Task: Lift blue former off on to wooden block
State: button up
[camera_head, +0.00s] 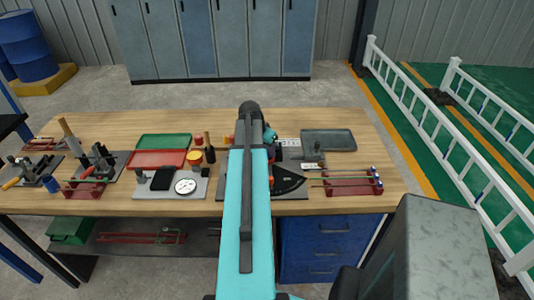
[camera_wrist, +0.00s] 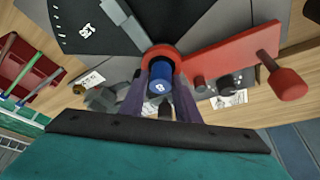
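The blue former (camera_wrist: 159,82) is a short blue cylinder with a pale "8" mark on its end face. It sits at the round hub of the red bending lever (camera_wrist: 225,52) in the wrist view. My gripper (camera_wrist: 163,84) has one purple-grey finger on each side of the former. The fingers are very close to it, but I cannot tell whether they touch it. In the head view my turquoise arm hides the gripper and the former. I cannot make out the wooden block in either view.
The bender's dark angle plate (camera_head: 288,181) lies right of my arm on the wooden bench (camera_head: 370,150). A red rack with rods (camera_head: 350,182), a grey tray (camera_head: 328,140), a red tray (camera_head: 157,158) and a green tray (camera_head: 163,141) stand around. A round dial gauge (camera_head: 185,186) lies to the left.

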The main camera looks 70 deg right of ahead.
grip_shut()
jog(key=shift+r, duration=0.2)
jog(key=shift+r+b, duration=0.9)
jog(key=shift+r, duration=0.45)
jog(key=shift+a+r, duration=0.15)
jog(key=shift+r, duration=0.05)
jog(key=s+a+b, duration=0.1)
jog(key=a, duration=0.2)
jog(key=s+a+b, duration=0.1)
jog(key=a, duration=0.2)
jog(key=s+a+r+b, duration=0.1)
jog(key=s+a, duration=0.1)
jog(key=a, duration=0.1)
jog(key=shift+a, duration=0.35)
jog(key=shift+f+b, duration=0.15)
jog(key=shift+b, duration=0.75)
jog(key=shift+s+a+b, duration=0.15)
jog(key=shift+a+b, duration=0.05)
jog(key=shift+b, duration=0.95)
jog(key=b, duration=0.2)
jog(key=shift+s+a+b, duration=0.1)
jog(key=shift+a+b, duration=0.2)
jog(key=shift+a, duration=0.05)
